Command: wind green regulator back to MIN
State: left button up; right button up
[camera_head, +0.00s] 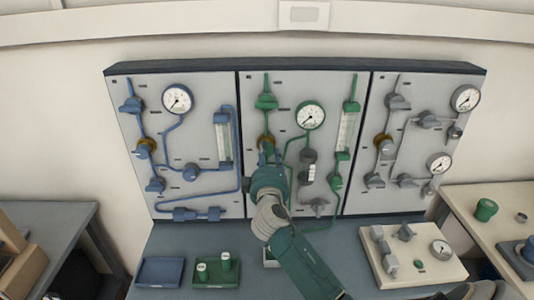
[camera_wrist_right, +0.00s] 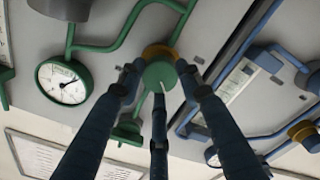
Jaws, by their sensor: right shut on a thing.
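The green regulator knob (camera_wrist_right: 160,74) shows in the right wrist view, round with a pale line on its face and a brass-coloured collar (camera_wrist_right: 157,50) behind it. My right gripper (camera_wrist_right: 162,82) has its three dark fingers closed around the knob's rim. In the head view my right gripper (camera_head: 267,158) reaches up to the middle panel and hides the knob; the brass collar (camera_head: 266,140) shows just above it. The MIN marking cannot be made out. The green-rimmed gauge (camera_head: 310,116) is right of the regulator; it also shows in the right wrist view (camera_wrist_right: 64,82). My left gripper is not in view.
Blue pipework fills the left panel (camera_head: 122,120) and grey pipework the right panel (camera_head: 455,85). Below, a blue tray (camera_head: 160,271) and a green tray (camera_head: 215,281) stand on the bench, with a pale fitting board (camera_head: 445,267) at right. Green pipes and valves lie close around my right gripper.

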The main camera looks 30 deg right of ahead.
jog(key=n+p, duration=0.1)
jog(key=n, duration=0.3)
jog(key=shift+n, duration=0.3)
jog(key=shift+n+p, duration=1.15)
jog(key=shift+n, duration=1.15)
jog(key=shift+f, duration=0.1)
jog(key=o, duration=1.1)
jog(key=shift+o, duration=0.2)
jog(key=shift+s+a, duration=0.1)
jog(key=v, duration=1.2)
